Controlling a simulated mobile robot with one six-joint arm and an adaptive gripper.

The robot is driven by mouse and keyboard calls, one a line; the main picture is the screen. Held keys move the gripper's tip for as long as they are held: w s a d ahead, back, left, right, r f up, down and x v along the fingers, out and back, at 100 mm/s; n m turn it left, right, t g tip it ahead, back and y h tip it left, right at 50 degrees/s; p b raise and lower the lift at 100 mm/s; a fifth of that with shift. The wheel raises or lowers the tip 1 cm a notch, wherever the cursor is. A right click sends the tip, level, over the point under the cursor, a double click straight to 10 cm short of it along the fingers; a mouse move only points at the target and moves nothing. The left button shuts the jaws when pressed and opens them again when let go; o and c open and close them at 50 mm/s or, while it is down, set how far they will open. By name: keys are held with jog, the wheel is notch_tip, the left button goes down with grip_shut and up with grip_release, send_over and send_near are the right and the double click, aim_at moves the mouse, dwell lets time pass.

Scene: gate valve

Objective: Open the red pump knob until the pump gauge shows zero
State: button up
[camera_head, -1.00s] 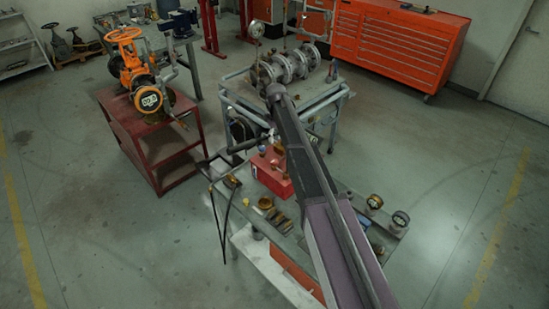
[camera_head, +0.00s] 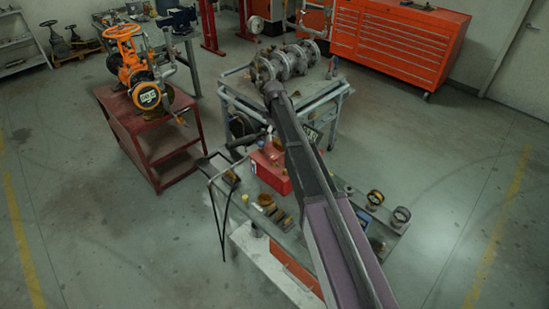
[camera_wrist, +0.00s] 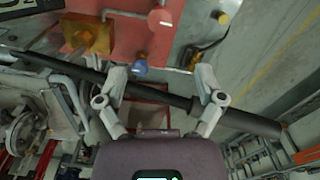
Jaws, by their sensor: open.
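The red pump body (camera_head: 270,172) sits on the grey bench below the arm in the head view. It also fills the top of the wrist view (camera_wrist: 148,32). A small round red knob (camera_wrist: 160,19) shows on it, with a blue knob (camera_wrist: 140,67) nearer my gripper. A long black pump handle (camera_wrist: 150,92) runs diagonally across the wrist view, past the fingers. My gripper (camera_wrist: 160,78) is open, its fingers spread on either side of the blue knob in the picture. Contact with the handle cannot be told. In the head view my arm largely hides my gripper. The pump gauge's reading is not legible.
Two loose round gauges (camera_head: 401,215) lie on the bench's right side. An orange valve (camera_head: 133,66) stands on a red cart (camera_head: 160,140) at left. A grey flanged pipe assembly (camera_head: 285,64) rests on a trolley behind. Open floor lies on both sides.

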aim_at(274, 156)
jog(key=shift+f+b, duration=5.65)
jog(key=shift+f, duration=0.25)
jog(key=c, duration=1.1)
jog(key=shift+d, duration=0.25)
jog(key=shift+c, duration=0.2)
jog(key=shift+a, duration=0.2)
